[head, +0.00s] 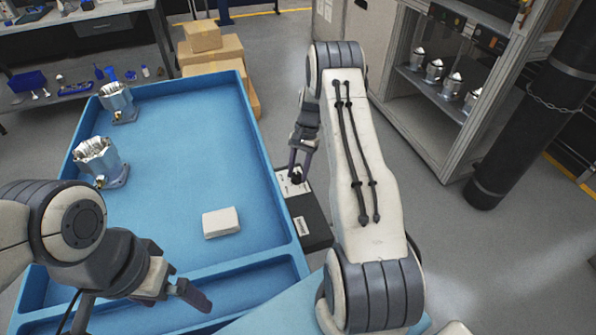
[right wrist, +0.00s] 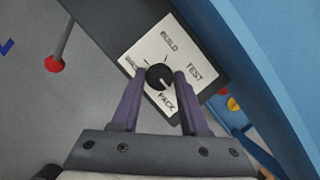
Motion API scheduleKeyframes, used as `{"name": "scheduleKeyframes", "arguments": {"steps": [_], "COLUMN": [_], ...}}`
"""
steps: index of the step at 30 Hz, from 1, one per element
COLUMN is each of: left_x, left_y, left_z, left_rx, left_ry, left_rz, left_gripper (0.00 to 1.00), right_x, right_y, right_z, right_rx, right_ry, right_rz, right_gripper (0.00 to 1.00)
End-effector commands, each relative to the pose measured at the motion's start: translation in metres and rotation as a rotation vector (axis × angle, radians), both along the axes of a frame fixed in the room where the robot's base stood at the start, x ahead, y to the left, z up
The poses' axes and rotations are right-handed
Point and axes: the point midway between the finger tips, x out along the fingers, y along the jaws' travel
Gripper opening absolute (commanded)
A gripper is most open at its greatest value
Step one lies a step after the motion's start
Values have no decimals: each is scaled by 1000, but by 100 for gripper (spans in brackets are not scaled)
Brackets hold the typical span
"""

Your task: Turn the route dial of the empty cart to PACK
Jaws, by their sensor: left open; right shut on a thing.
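The route dial is a black knob (right wrist: 158,76) on a white plate (right wrist: 141,57) marked BUILD, TEST, PACK and a partly covered label at left. A pale mark on the knob points down towards PACK. My right gripper (head: 298,172) reaches down to the dial plate (head: 284,187) on a dark box beside the blue tray. In the right wrist view its purple fingers (right wrist: 158,78) are shut on the knob, one on each side. My left gripper (head: 150,298) is open and empty over the tray's near edge.
The blue tray (head: 262,170) holds two metal housings (head: 97,160) (head: 118,101) at left and a white block (head: 221,222). Cardboard boxes (head: 210,55) stand behind. A shelf unit with several housings (head: 434,70) and a dark post (head: 530,120) stand at right.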

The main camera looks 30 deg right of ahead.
Motion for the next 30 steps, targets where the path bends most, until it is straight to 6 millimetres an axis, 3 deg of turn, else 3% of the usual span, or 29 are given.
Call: {"name": "scheduleKeyframes", "arguments": {"steps": [4, 5, 7, 20, 30], "left_x": [0, 0, 0, 0, 0], "left_y": [0, 0, 0, 0, 0], "left_z": [0, 0, 0, -2, -11], "left_rx": [0, 0, 0, 0, 0], "left_ry": [0, 0, 0, 0, 0], "left_rz": [0, 0, 0, 0, 0], "left_gripper": [100, 100, 100, 100, 100], "right_x": [0, 0, 0, 2, 14], "right_y": [0, 0, 0, -3, -25], "right_z": [-1, -1, -1, 7, 66], "right_rx": [1, 1, 1, 0, -2], "right_ry": [2, 2, 2, -1, -3], "right_rz": [-2, -2, -2, 0, -1], "right_gripper": [0, 48, 74, 74, 74]}}
